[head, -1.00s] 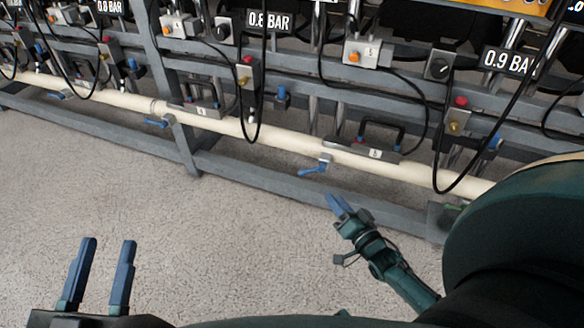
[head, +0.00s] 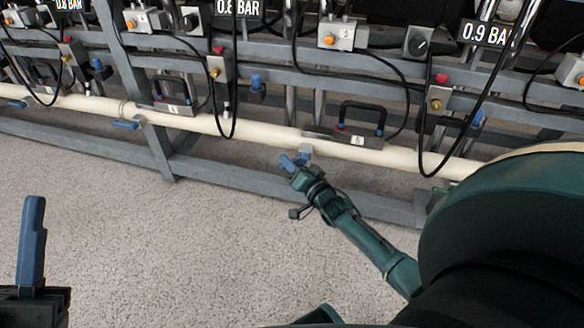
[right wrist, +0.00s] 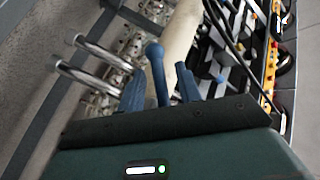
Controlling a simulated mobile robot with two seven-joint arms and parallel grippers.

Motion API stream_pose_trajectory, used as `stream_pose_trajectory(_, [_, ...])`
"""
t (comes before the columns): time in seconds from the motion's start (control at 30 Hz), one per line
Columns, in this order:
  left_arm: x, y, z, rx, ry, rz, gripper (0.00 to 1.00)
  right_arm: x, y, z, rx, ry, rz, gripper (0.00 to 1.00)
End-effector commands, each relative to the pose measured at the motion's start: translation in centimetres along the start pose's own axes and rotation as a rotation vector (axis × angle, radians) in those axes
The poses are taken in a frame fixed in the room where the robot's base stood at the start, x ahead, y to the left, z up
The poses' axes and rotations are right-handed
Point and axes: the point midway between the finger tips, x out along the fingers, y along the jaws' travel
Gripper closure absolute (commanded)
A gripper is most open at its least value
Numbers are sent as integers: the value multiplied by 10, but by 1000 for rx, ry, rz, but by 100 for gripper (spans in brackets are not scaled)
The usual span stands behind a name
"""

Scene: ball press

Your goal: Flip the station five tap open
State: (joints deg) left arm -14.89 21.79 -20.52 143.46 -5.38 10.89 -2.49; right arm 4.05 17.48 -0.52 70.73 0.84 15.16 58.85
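The station five tap (head: 306,150) hangs under the cream pipe (head: 270,134), just left of the plate marked 5 (head: 357,141). My right gripper (head: 291,162) is at the tap, and its blue fingers hide most of the blue lever in the head view. In the right wrist view the lever (right wrist: 156,68) stands between the two fingers of my right gripper (right wrist: 160,90). Gaps show on both sides, so the gripper is open around it. My left gripper (head: 32,245) is at the lower left edge, with only one finger showing and nothing seen held.
Another blue-levered tap (head: 127,124) hangs on the pipe further left. A grey lower rail (head: 240,177) runs along the frame below the pipe. Black hoses (head: 232,110) loop down in front. The carpet (head: 150,240) is clear.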

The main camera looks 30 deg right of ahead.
Motion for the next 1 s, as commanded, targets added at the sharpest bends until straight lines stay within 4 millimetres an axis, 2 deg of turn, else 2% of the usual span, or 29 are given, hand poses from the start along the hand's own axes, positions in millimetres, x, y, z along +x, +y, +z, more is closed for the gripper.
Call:
stream_pose_trajectory(0.3, [1, -1, -2, 9, 14, 1, 64, 3, 0, 0, 0, -1, 1, 66])
stream_pose_trajectory(0.73, [1, -1, -2, 8, 14, 2, 64, 2, 0, 0, 0, -1, 0, 100])
stream_pose_trajectory(1.0, [1, -1, -2, 7, 13, 2, 64, 2, 0, 0, 0, -1, 0, 100])
